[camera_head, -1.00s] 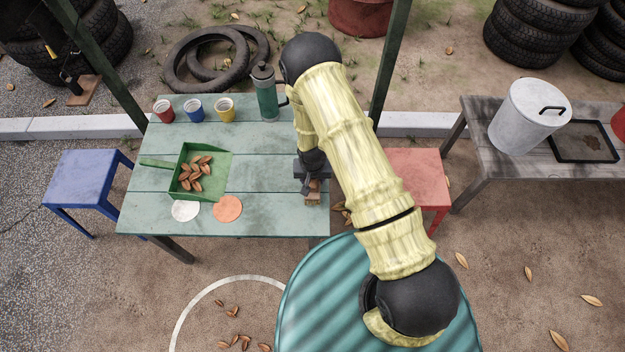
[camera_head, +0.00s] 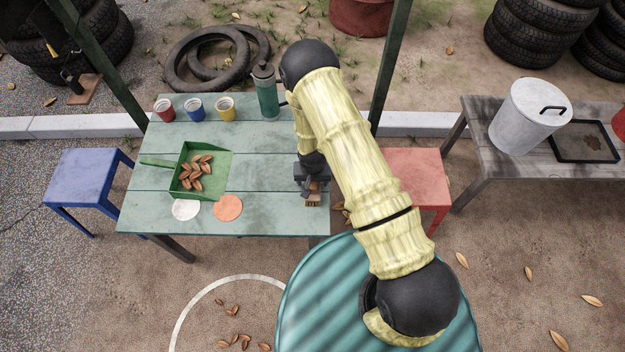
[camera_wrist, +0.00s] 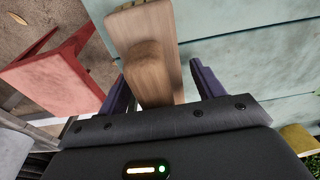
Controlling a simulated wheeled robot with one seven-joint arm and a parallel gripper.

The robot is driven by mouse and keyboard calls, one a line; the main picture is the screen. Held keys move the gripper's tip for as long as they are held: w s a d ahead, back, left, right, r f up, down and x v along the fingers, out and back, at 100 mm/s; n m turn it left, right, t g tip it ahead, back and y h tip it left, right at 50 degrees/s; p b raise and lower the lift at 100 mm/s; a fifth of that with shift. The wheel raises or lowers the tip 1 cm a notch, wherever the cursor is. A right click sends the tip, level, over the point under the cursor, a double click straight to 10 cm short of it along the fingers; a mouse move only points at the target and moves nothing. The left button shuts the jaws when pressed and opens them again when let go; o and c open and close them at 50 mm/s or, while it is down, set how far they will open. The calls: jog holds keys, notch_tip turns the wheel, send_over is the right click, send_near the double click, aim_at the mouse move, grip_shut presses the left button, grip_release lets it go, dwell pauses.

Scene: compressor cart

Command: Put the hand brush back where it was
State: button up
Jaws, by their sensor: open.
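The hand brush (camera_head: 313,199) lies on the right side of the green table (camera_head: 260,222), near its front right corner, with its bristle end toward the front edge. In the wrist view the wooden brush (camera_wrist: 152,62) stretches away from between my two fingers. My gripper (camera_head: 311,186) is at the table's right side over the brush handle. In the wrist view my gripper (camera_wrist: 158,85) is open, with one finger on each side of the handle and gaps showing beside it. Part of the brush is hidden by my gripper in the head view.
A green dustpan (camera_head: 216,182) with several brown leaves or pods sits left on the table. A white disc (camera_head: 186,209) and an orange disc (camera_head: 228,207) lie in front. Cups (camera_head: 194,109) and a green flask (camera_head: 266,94) stand at the back. A red stool (camera_head: 418,172) is to the right.

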jog(key=r, duration=0.4)
jog(key=s+r, duration=0.1)
jog(key=r, duration=0.7)
jog(key=shift+s, duration=0.15)
jog(key=shift+r, duration=0.1)
jog(key=s+d+r, duration=0.1)
jog(key=d+r, duration=0.2)
jog(key=r, duration=0.4)
jog(key=s+d+r, duration=0.1)
jog(key=d+r, duration=0.3)
jog(key=r, duration=0.3)
jog(key=s+d+r+t, duration=0.1)
jog(key=s+d+r, duration=0.5)
jog(key=s+r, duration=0.3)
notch_tip(320, 180, up, 2)
jog(key=shift+d+r, duration=0.1)
jog(key=shift+d, duration=0.25)
